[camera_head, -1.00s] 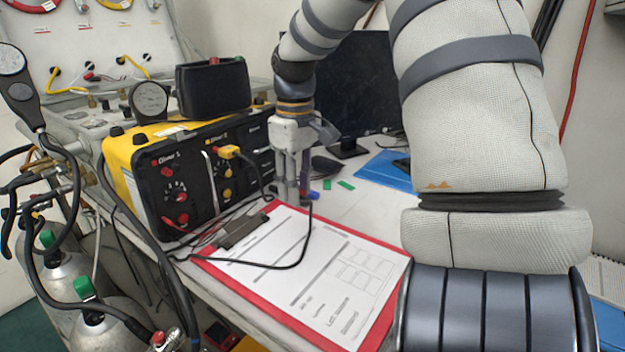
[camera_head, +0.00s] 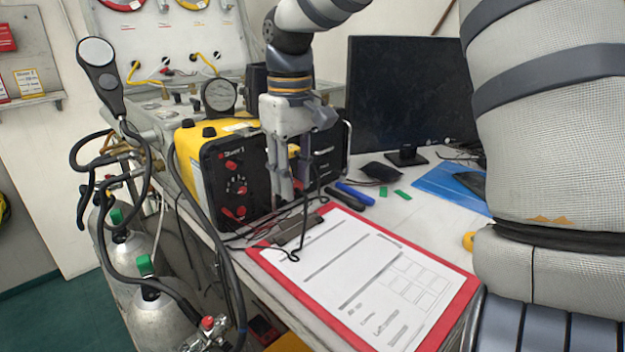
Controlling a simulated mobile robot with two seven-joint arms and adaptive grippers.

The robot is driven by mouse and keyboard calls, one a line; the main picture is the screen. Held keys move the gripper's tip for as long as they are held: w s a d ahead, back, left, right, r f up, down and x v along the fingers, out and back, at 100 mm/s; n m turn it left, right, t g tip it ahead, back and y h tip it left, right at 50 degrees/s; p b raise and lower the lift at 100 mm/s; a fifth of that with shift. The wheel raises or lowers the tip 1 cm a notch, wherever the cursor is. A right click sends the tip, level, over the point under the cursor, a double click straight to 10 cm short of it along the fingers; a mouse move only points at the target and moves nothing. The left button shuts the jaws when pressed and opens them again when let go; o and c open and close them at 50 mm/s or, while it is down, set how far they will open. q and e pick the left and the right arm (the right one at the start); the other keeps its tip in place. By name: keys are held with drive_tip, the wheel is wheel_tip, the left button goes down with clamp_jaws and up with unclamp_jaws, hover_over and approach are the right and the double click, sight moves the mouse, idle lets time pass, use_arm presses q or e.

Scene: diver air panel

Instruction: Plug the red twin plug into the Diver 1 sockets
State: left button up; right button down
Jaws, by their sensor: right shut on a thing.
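The black and yellow air panel (camera_head: 205,180) stands on the bench. My right gripper (camera_head: 290,200) points down in front of the panel's right half, to the right of and apart from the Diver 1 sockets. It is shut on the red twin plug, which its fingers hide; a black cable (camera_head: 304,225) hangs from there. A yellow plug (camera_head: 293,150) shows partly behind the gripper. My left gripper is not in view.
A red clipboard (camera_head: 455,310) with a paper form lies before the panel. A gauge (camera_head: 219,95) stands behind the panel, a monitor (camera_head: 415,95) to the right. Gas cylinders (camera_head: 155,315) and hoses crowd the left. Blue and dark pens (camera_head: 353,194) lie right of the gripper.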

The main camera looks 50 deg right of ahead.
drive_tip(key=w+a+r, duration=0.1)
drive_tip(key=w+a, duration=0.2)
drive_tip(key=w, duration=0.4)
drive_tip(key=shift+w+r+b, duration=0.2)
drive_tip(key=shift+r+b, duration=0.15)
drive_tip(key=shift+b, duration=0.05)
idle(0.3)
drive_tip(key=shift+d, duration=0.1)
idle(0.6)
drive_tip(key=shift+p, duration=0.3)
drive_tip(key=shift+w, duration=0.25)
idle(0.9)
